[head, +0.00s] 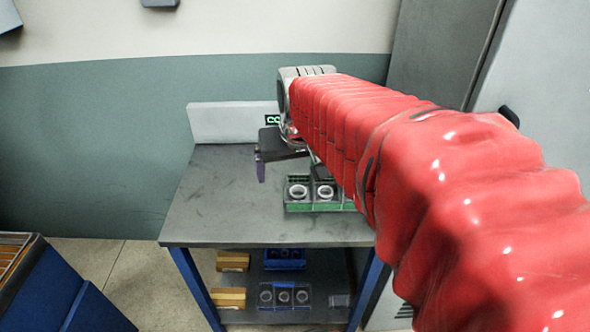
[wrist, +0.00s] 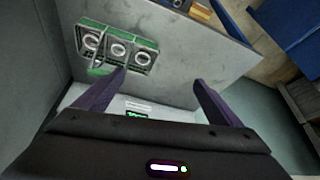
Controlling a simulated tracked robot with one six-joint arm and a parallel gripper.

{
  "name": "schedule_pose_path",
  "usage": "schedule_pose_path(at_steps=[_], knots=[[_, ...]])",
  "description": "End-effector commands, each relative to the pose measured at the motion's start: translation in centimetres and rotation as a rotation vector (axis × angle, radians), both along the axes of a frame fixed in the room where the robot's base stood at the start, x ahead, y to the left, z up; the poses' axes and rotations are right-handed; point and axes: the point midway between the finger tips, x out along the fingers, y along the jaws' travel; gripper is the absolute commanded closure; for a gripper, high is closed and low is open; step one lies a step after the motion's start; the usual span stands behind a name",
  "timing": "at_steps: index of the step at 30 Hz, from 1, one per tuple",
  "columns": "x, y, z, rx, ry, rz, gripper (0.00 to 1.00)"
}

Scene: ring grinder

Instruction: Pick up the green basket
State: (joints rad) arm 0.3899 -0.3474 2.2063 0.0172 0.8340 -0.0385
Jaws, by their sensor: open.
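The green basket (head: 313,207) stands on the grey table top in the head view, partly hidden behind my red-sleeved arm. It holds light rings in compartments. In the wrist view the basket (wrist: 146,67) is at the upper left, with three rings side by side and a handle above it. My gripper (wrist: 160,84) is open, with its two dark purple fingers apart and bare table between them. The basket lies beyond the left finger, and I see no contact. In the head view my gripper (head: 276,165) is above the table, left of and behind the basket; one finger shows.
The grey table (head: 225,215) is clear left of the basket. A low white panel (head: 225,122) stands at its back edge. The lower shelf holds a blue bin (head: 284,259), a ring tray (head: 285,296) and yellowish blocks (head: 232,261). A grey cabinet (head: 432,50) stands at the right.

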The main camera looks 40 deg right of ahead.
Motion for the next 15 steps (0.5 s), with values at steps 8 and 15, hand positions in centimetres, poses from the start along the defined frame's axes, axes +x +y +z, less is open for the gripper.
schedule_pose_path(at_steps=[8, 15], knots=[[2.4, -9.9, -1.2, 0.010, 0.021, -0.172, 0.05], [2.7, -14.1, -1.9, 0.013, 0.025, -0.238, 0.05]])
